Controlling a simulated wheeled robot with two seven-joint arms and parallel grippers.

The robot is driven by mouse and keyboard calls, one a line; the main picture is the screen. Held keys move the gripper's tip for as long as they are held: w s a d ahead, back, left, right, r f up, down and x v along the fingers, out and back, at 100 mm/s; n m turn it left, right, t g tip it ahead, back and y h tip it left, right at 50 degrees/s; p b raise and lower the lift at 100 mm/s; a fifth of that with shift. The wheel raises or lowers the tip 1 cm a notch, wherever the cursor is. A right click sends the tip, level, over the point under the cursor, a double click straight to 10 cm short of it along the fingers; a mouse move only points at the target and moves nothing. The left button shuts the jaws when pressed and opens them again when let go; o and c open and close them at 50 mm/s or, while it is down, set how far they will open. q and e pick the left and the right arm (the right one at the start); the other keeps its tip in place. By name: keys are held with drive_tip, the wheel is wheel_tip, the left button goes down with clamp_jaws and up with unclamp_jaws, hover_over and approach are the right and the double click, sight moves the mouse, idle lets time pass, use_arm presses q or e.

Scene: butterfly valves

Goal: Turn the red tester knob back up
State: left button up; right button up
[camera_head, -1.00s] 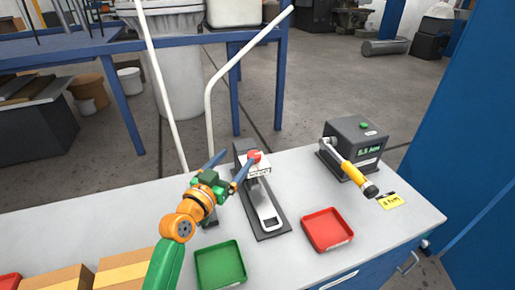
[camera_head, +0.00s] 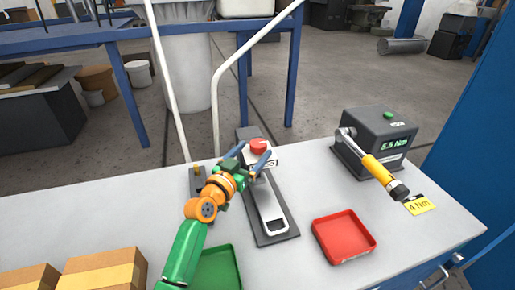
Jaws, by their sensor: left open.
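The red tester knob (camera_head: 258,146) sits at the top of the tester (camera_head: 268,208), a dark base plate with a light metal lever or handle piece, on the grey bench. My left gripper (camera_head: 249,155) is open, its blue fingers pointing away from me just in front of the knob. The knob shows between and slightly beyond the fingertips; I cannot tell if either finger touches it. Part of the tester is hidden behind the gripper. My right gripper does not show.
A red tray (camera_head: 343,237) lies right of the tester, a green tray (camera_head: 217,268) is partly under my left arm, and cardboard boxes (camera_head: 100,270) stand at front left. A dark meter box (camera_head: 376,142) with a yellow-handled tool (camera_head: 379,168) is at right. Pale pipes (camera_head: 217,105) rise behind.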

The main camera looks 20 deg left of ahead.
sight(255, 149)
use_arm(q)
drive_tip(key=shift+w+d, duration=0.2)
drive_tip(key=shift+w, duration=0.55)
drive_tip(key=shift+w+d, duration=0.15)
drive_tip(key=shift+w, duration=0.6)
drive_tip(key=c, duration=1.3)
drive_tip(key=n+y+p, duration=0.1)
drive_tip(key=p, duration=0.2)
drive_tip(key=shift+d+r+y, duration=0.1)
drive_tip(key=shift+r+y, duration=0.3)
drive_tip(key=shift+c, duration=0.3)
drive_tip(key=shift+f, duration=0.35)
drive_tip(key=o, duration=1.4)
drive_tip(key=shift+c, duration=0.2)
